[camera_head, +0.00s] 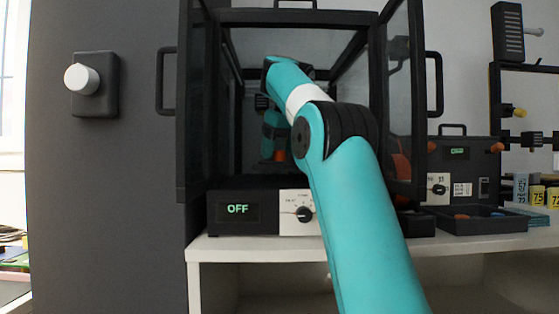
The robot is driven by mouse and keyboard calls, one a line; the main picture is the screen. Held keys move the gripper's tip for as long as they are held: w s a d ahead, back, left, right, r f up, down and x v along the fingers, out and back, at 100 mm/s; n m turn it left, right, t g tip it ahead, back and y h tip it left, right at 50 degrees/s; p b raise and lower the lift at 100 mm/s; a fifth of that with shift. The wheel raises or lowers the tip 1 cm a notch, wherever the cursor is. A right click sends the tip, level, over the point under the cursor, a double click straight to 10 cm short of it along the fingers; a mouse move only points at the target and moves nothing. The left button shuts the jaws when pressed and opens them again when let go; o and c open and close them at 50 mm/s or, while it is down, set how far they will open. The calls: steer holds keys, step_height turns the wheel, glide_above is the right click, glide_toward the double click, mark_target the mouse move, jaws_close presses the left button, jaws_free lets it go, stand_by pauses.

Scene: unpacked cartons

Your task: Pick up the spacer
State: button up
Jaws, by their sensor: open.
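My arm reaches through the open front of a dark-framed glass chamber (296,17). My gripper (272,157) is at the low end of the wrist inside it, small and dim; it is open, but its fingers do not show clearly. An orange piece (281,155) shows right at the gripper, and I cannot tell whether it is the spacer or whether it touches the fingers. No other thing can be surely named as the spacer. My arm hides much of the chamber floor.
The chamber's doors stand open at left (194,100) and right (404,90). Its base (220,224) reads OFF beside a dial (304,214). At right are a dark case (462,150), a tray (485,224) and labelled blocks (538,195). A knob (82,78) is on the left wall.

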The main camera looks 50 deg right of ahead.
steer(key=shift+c, duration=0.2)
steer(key=c, duration=0.9)
steer(key=shift+c, duration=0.3)
steer(key=shift+r+p, duration=0.4)
steer(key=shift+p, duration=0.05)
step_height(320, 180, up, 3)
steer(key=shift+r+p, duration=0.1)
steer(key=shift+p, duration=1.1)
steer(key=s+a+b, duration=0.1)
steer(key=s+a, duration=0.9)
steer(key=a, duration=0.4)
steer(key=shift+s+a+f, duration=0.25)
steer(key=shift+s, duration=0.15)
